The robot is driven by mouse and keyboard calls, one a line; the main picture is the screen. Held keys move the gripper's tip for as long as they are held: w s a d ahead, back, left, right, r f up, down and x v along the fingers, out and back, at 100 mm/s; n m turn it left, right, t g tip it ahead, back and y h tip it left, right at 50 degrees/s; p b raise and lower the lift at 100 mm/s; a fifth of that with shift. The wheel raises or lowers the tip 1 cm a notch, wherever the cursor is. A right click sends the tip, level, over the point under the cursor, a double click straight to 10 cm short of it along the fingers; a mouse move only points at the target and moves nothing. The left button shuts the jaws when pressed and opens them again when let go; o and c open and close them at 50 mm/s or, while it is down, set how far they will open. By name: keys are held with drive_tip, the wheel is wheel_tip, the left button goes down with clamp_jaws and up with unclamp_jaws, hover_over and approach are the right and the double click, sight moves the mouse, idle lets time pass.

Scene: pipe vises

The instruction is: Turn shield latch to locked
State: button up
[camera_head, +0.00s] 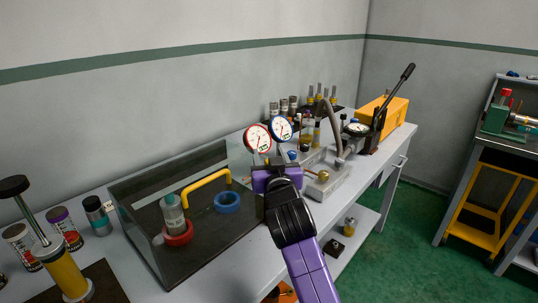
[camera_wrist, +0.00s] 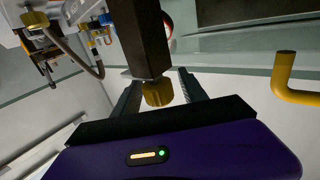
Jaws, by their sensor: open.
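The clear shield (camera_head: 150,195) stands on the bench, with a yellow handle (camera_head: 205,184) on it. The handle also shows at the right of the wrist view (camera_wrist: 284,84). My purple gripper (camera_head: 277,165) is at the shield's right end. In the wrist view my gripper (camera_wrist: 160,88) is open, its dark fingers on either side of a brass-coloured knob (camera_wrist: 158,93) at the end of a dark square bar (camera_wrist: 148,45). This knob may be the shield latch; its marking is not readable. I cannot tell whether a finger touches it. In the head view my gripper hides this spot.
Two round gauges (camera_head: 257,138) (camera_head: 280,128) stand just behind my gripper. A metal block with a brass fitting (camera_head: 323,176) is to its right. A pump with a long black lever (camera_head: 397,90) and an orange box (camera_head: 385,117) stand farther back. Jars stand at the left.

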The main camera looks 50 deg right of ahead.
drive_tip(key=shift+w+d, duration=0.15)
drive_tip(key=shift+c, duration=0.4)
clamp_jaws()
